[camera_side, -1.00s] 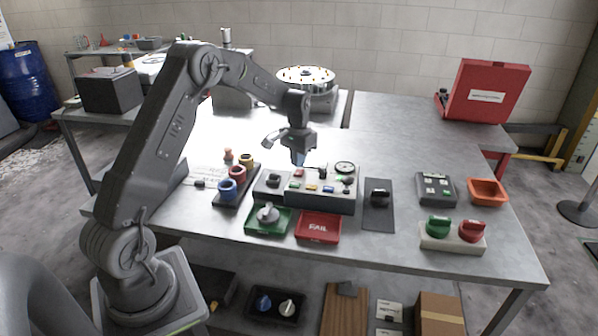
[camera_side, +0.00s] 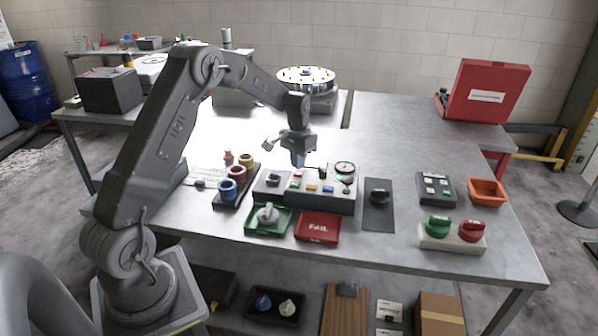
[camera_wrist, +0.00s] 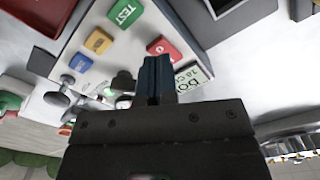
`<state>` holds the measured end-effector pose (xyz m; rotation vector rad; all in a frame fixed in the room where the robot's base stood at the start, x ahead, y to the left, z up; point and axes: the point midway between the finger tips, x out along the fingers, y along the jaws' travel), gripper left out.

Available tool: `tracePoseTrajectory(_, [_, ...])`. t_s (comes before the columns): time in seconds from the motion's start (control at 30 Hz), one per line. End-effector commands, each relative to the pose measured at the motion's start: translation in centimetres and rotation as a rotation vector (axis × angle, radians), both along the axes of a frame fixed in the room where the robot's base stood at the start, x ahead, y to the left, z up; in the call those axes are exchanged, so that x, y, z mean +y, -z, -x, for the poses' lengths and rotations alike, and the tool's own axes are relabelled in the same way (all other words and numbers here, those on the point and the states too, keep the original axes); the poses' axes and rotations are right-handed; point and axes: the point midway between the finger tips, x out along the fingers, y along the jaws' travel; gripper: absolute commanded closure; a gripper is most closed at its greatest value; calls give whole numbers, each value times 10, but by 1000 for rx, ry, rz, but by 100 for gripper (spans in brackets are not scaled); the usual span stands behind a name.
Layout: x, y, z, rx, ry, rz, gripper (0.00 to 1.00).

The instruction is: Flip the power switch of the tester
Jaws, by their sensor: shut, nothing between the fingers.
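The tester (camera_side: 335,204) is a grey box with a sloped panel near the middle of the table. Its panel carries coloured buttons, a round gauge (camera_side: 344,168) and small dark controls. In the wrist view the panel (camera_wrist: 115,50) shows a green TEST button (camera_wrist: 125,12), yellow, red and blue buttons, and metal levers (camera_wrist: 58,97). My gripper (camera_side: 299,163), with blue fingertips, is shut and empty just over the panel's back edge. In the wrist view the fingertips (camera_wrist: 154,68) are close beside a dark knob-like part (camera_wrist: 122,82). I cannot tell which control is the power switch or whether I touch it.
A green tray (camera_side: 282,229) and a red FAIL tray (camera_side: 318,229) lie in front of the tester. Coloured rings (camera_side: 228,188) stand to its left.

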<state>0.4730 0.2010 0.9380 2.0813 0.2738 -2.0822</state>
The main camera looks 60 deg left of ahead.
Motion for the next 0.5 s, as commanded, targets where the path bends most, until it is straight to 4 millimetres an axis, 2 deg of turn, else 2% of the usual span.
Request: tracePoseTrajectory(0.5, [0, 8, 0, 0, 0, 0, 100])
